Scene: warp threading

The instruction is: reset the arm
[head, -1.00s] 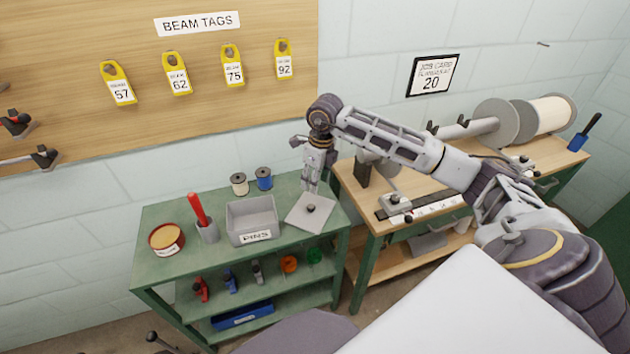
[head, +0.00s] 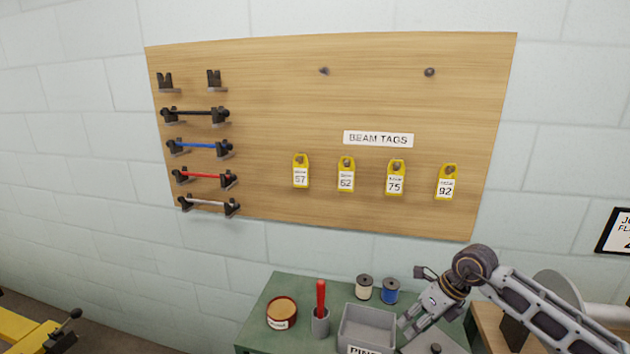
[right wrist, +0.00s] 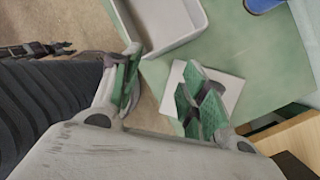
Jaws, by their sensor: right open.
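My right gripper (head: 408,326) hangs above the green table, just right of the grey pins bin, in the head view. In the right wrist view its green-padded fingers (right wrist: 160,95) are spread apart with nothing between them. Below them lies a pale square lid (right wrist: 222,88) with a dark knob, partly hidden by one finger. The lid (head: 440,342) also shows at the bottom edge of the head view. My left gripper is not in view.
The green table (head: 262,312) holds a grey bin (head: 368,326), a red-brown tin (head: 282,312), a cup with a red tool (head: 320,308) and two spools (head: 378,289). A pegboard (head: 270,100) with yellow tags and colored rods hangs behind. A wooden bench (head: 490,325) stands at right.

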